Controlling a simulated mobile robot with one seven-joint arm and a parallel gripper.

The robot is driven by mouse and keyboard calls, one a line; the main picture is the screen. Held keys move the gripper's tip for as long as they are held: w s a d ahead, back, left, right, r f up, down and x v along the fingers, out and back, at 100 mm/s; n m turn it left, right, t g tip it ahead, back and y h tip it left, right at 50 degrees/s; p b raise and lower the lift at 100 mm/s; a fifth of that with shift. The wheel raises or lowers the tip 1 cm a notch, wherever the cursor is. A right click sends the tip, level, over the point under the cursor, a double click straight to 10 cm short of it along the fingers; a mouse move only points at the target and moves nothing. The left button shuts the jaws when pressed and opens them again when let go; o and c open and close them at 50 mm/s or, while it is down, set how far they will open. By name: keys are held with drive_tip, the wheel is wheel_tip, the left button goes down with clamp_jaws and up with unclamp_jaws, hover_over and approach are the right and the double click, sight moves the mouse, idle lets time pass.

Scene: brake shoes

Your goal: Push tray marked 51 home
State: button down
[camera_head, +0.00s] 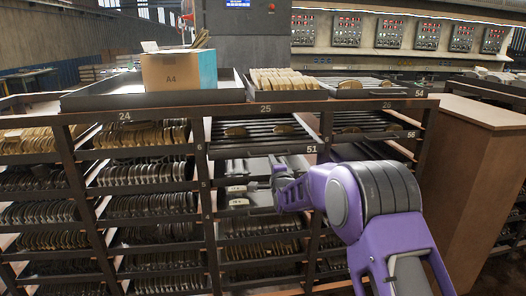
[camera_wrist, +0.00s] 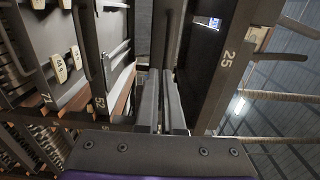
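In the head view, tray 51 (camera_head: 233,151) is a dark metal tray sticking out of the rack below the 25 label, with its number at the right front corner. In the wrist view the two dark fingers of my gripper (camera_wrist: 161,75) lie close together with only a thin gap and nothing seen held. The purple wrist and arm hide the rack below and to the right.
An A4 box (camera_head: 178,71) stands in a top tray on the left. Tray 56 (camera_head: 372,135) is to the right. Pale tags (camera_head: 238,202) stick out below left of my gripper, also in the wrist view (camera_wrist: 60,68). A brown cabinet (camera_head: 463,185) stands at the right.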

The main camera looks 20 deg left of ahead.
drive_tip(key=shift+x, duration=3.8)
drive_tip(key=v, duration=0.8)
